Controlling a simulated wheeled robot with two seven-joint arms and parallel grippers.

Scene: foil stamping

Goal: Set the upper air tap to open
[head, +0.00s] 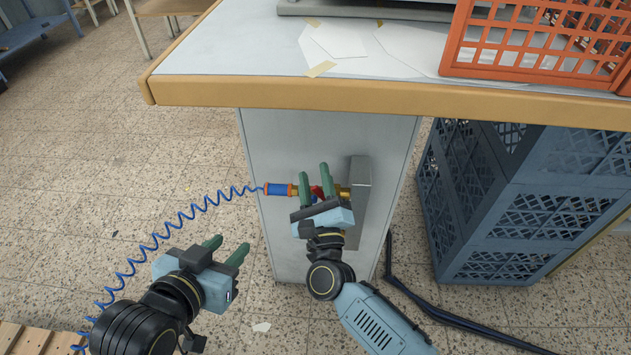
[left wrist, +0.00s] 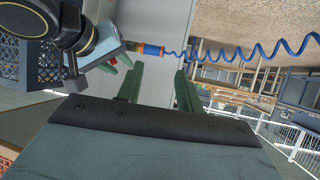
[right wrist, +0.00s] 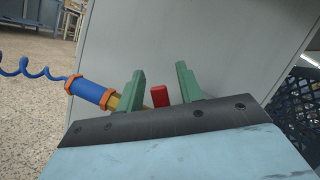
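The upper air tap has a red handle (right wrist: 160,96) and brass body on a grey block (head: 361,190) fixed to the cabinet side. The red handle also shows in the head view (head: 317,191), partly hidden by my right gripper. A blue coupling with orange rings (head: 280,189) joins the tap to a coiled blue hose (head: 170,228). My right gripper (head: 314,185) is open, its green fingers at either side of the red handle; contact cannot be told. My left gripper (head: 226,252) is open and empty, lower left of the tap. The lower part of the block is hidden.
A table top with a wooden edge (head: 330,97) overhangs the tap. An orange crate (head: 545,50) stands on it. Blue-grey crates (head: 515,220) stand right of the cabinet. The floor at left is mostly clear.

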